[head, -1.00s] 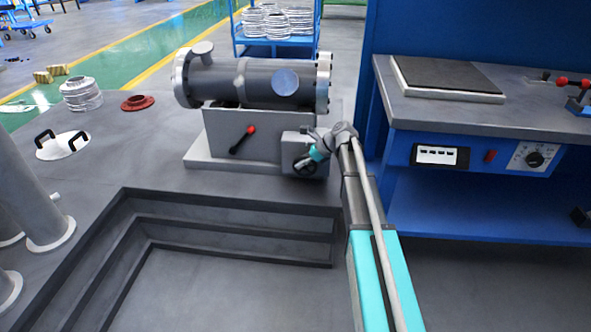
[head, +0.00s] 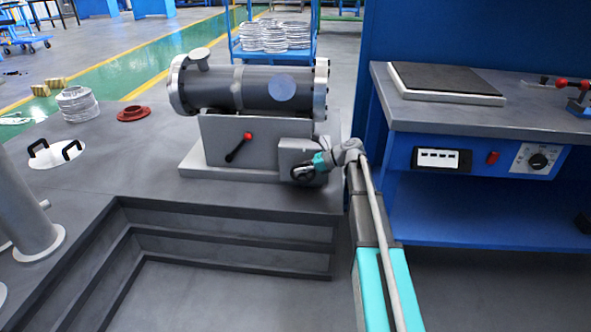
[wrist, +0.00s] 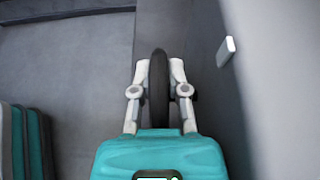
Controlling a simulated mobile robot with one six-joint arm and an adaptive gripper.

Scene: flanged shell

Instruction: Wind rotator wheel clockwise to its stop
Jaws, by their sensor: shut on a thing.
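The rotator wheel (head: 302,174) is a small dark handwheel on the front of a grey gearbox at the right end of the rotator base (head: 240,145). My gripper (head: 312,166) reaches it from the right. In the wrist view my gripper (wrist: 159,75) has its two pale fingers on either side of the dark wheel rim (wrist: 159,90), shut on it. The flanged shell (head: 245,88), a dark grey cylinder with light flanges, lies across the rotator above. In the head view my gripper hides part of the wheel.
A lever with a red knob (head: 248,136) is on the base front, left of the wheel. A stepped pit (head: 230,245) lies in front. A blue workbench (head: 480,195) stands close on the right. A red flange (head: 133,113) and a white plate with black handles (head: 55,154) lie left.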

